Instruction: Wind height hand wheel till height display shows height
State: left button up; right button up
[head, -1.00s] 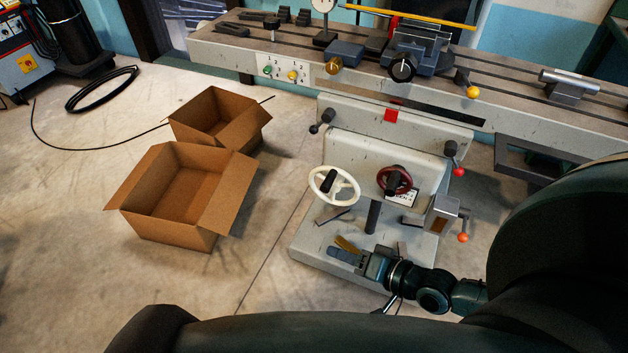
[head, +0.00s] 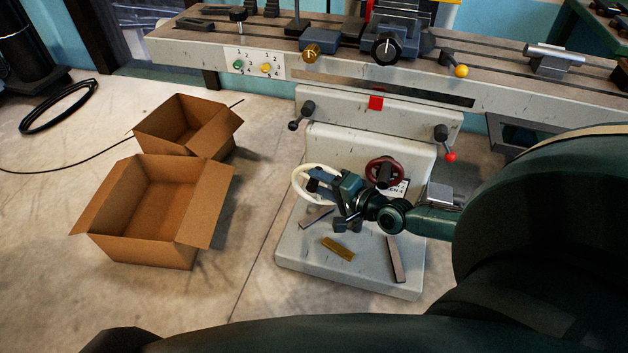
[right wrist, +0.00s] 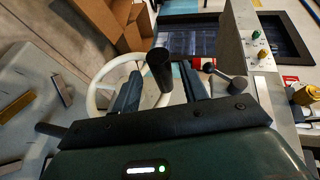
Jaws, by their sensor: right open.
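A white hand wheel (head: 296,190) sits on the front of the grey machine. My right gripper (head: 318,182) is in front of it and covers part of it. In the right wrist view, the white wheel rim (right wrist: 92,100) and its black handle (right wrist: 159,66) show. The handle stands between the two spread fingers of the right gripper (right wrist: 160,92); contact cannot be told. A dark red hand wheel (head: 384,163) is just right of the white one. Which wheel is for height cannot be read. A small grey box (head: 440,190) is partly behind my arm; no display reading shows. My left gripper is not in view.
A white label (head: 399,187) beside the red wheel is partly covered. Loose bars, one brass (head: 338,249) and one grey (head: 394,260), lie on the machine's base. A red-knobbed lever (head: 450,156) is at the right. An open cardboard box (head: 140,250) stands on the floor at left.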

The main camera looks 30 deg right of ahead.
jog(key=shift+x, duration=1.25)
jog(key=shift+r, duration=0.1)
jog(key=shift+c, duration=0.3)
grip_shut()
